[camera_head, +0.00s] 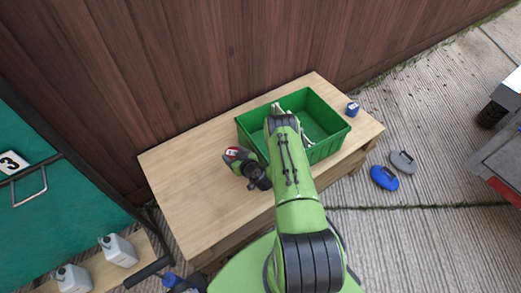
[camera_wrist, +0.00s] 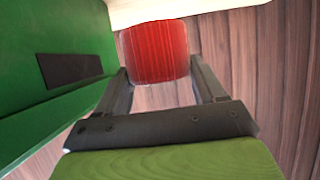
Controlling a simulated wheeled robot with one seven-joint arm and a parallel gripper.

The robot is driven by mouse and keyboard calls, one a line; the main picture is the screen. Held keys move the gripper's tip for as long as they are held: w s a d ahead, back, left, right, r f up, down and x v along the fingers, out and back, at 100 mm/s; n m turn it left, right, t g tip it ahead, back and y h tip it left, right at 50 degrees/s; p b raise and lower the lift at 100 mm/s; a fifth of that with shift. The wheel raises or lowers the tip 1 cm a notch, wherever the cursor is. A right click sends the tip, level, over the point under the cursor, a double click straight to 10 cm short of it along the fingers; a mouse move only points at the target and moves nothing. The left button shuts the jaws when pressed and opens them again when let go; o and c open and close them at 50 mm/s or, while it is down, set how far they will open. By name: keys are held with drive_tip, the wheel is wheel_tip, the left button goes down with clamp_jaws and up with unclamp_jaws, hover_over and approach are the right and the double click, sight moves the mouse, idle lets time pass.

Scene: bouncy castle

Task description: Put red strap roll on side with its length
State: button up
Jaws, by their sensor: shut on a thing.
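The red strap roll (camera_wrist: 155,50) shows in the wrist view as a rounded red block between the two dark fingers of my gripper (camera_wrist: 158,68). The fingers are shut on its sides. Its top end in that view lies against a pale surface that looks like the table; I cannot tell whether it rests there. In the head view my wrist is over the wooden table (camera_head: 185,185), left of the green crate (camera_head: 330,142). A small red and white patch shows by the wrist, and I cannot tell whether it is the roll. My arm hides part of the crate's inside.
The crate's green wall (camera_wrist: 45,25) is close on the left in the wrist view. A small blue item (camera_head: 352,109) stands right of the crate. A blue case (camera_head: 384,178) and a grey case (camera_head: 402,161) lie on the ground. The table's left part is clear, with a wooden fence (camera_head: 190,60) behind.

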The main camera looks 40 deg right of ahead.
wheel_tip(320, 180, down, 10)
drive_tip(key=b, duration=0.4)
drive_tip(key=shift+r, duration=0.35)
drive_tip(key=o, duration=1.2)
drive_tip(key=shift+c, duration=0.2)
